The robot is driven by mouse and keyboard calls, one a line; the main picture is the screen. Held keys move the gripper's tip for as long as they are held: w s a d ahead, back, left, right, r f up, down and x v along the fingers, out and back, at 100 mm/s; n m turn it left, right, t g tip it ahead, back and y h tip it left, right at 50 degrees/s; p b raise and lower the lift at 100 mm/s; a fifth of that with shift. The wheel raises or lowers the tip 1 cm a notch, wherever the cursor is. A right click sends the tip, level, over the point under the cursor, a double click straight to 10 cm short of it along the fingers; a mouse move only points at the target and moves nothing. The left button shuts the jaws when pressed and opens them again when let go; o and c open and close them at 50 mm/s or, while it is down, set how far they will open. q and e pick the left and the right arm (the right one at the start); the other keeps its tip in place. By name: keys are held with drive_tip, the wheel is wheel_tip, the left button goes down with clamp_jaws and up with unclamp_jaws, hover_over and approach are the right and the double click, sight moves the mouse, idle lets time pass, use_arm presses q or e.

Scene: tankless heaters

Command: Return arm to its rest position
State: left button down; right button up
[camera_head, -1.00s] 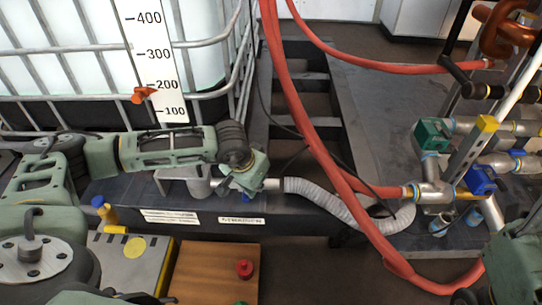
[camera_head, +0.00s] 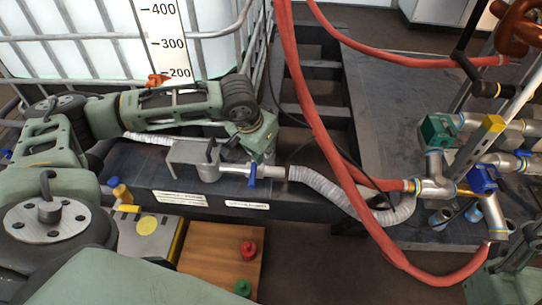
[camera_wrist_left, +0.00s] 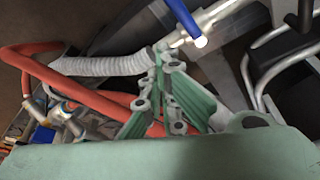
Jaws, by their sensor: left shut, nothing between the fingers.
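My left arm comes in from the left in the head view. Its forearm lies across the front of the white tank, and its green left gripper (camera_head: 252,138) hangs at the end above the outlet pipe. The left wrist view shows the gripper's green fingers (camera_wrist_left: 160,88) together with nothing between them. A valve with a blue handle (camera_head: 252,176) sits on the pipe just below the gripper, apart from it. The blue handle also shows in the wrist view (camera_wrist_left: 184,18). Green parts of my right arm show at the lower right; its fingers cannot be made out.
A grey corrugated hose (camera_head: 335,195) runs from the valve to metal pipe fittings (camera_head: 435,185) at right. Red hoses (camera_head: 315,110) cross the middle. The caged tank (camera_head: 80,55) stands behind my arm. A wooden board with red and green buttons (camera_head: 215,262) lies in front.

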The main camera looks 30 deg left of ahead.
use_arm(q)
drive_tip(key=shift+s+a+r, duration=0.1)
drive_tip(key=shift+r, duration=0.2)
idle(0.4)
